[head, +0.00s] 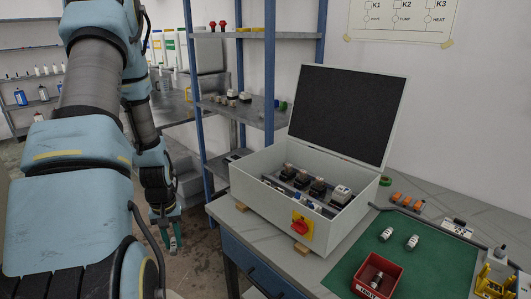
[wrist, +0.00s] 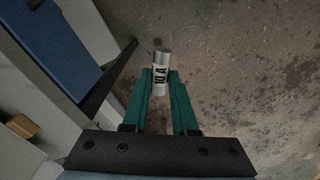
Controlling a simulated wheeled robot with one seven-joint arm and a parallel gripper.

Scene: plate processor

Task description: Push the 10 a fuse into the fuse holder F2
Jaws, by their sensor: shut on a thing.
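My gripper (head: 168,232) hangs over the floor, left of the table and apart from the box. In the wrist view its green fingers (wrist: 161,85) are shut on a silver and white fuse (wrist: 161,68). The fuse's label reads "10 A", and it sticks out past the fingertips. An open pale grey control box (head: 262,205) stands on the table with its dark-lined lid (head: 345,115) raised. Inside are several dark components and small parts near the front wall. I cannot tell which of them is fuse holder F2.
A red tray (head: 360,287) holding a fuse-like part sits on a green mat (head: 425,262), with two white cylinders (head: 387,233) (head: 413,241) behind it. A red rotary switch (head: 302,226) is on the box front. A blue shelf post (head: 269,70) stands behind. The floor under my gripper is clear.

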